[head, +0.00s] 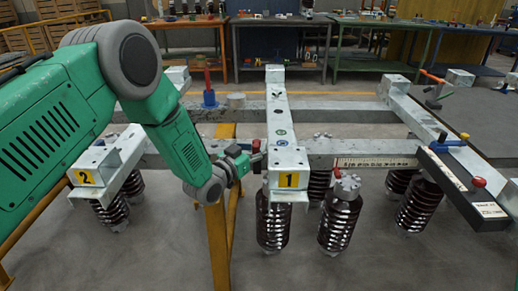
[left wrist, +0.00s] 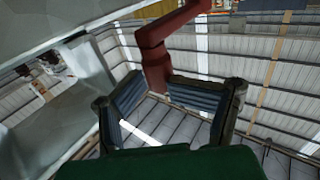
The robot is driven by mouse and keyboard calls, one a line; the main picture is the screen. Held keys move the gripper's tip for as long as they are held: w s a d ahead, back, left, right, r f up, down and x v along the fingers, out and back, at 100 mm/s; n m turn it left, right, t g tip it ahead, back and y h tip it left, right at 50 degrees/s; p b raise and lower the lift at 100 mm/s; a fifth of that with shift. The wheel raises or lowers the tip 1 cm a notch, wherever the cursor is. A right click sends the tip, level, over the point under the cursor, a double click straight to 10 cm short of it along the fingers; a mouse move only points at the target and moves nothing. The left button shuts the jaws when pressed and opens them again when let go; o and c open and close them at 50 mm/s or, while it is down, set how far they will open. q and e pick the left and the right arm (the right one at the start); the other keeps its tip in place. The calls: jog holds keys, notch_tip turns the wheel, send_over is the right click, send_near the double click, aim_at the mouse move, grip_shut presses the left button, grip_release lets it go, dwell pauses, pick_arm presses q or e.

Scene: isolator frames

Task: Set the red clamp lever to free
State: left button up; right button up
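A red lever (head: 256,147) stands at the near beam, just left of the block marked 1 (head: 288,180). My left gripper (head: 248,158) is right beside it, coming in from the left. In the left wrist view the red lever (left wrist: 154,55) rises with a bent top arm reaching right. The two dark finger pads of the left gripper (left wrist: 155,88) stand apart, with the lower end of the lever in the gap or just beyond it. I cannot tell whether either pad touches it. My right gripper is in neither view.
A red lever on a blue base (head: 208,93) stands further back, and an orange-red lever (head: 434,78) is at the right. A dark panel with a red knob (head: 478,182) lies at the right. Ribbed brown insulators (head: 340,220) hang below the beams. Workbenches (head: 278,50) line the back.

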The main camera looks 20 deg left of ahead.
pick_arm(q)
jog(key=shift+a+f, duration=0.45)
jog(key=shift+a, duration=0.25)
jog(key=shift+d+r, duration=0.2)
jog(key=shift+d, duration=0.65)
grip_shut()
jog(key=shift+d, duration=0.25)
jog(key=shift+a+f+g+h, duration=0.1)
jog(key=shift+a+g+h, duration=0.2)
jog(key=shift+a, duration=0.3)
jog(key=shift+d, duration=0.1)
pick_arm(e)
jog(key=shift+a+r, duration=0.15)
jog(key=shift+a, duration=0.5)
pick_arm(q)
jog(key=shift+m+h, duration=0.3)
jog(key=shift+m, duration=0.1)
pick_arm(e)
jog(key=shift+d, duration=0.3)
pick_arm(q)
jog(key=shift+a, duration=0.25)
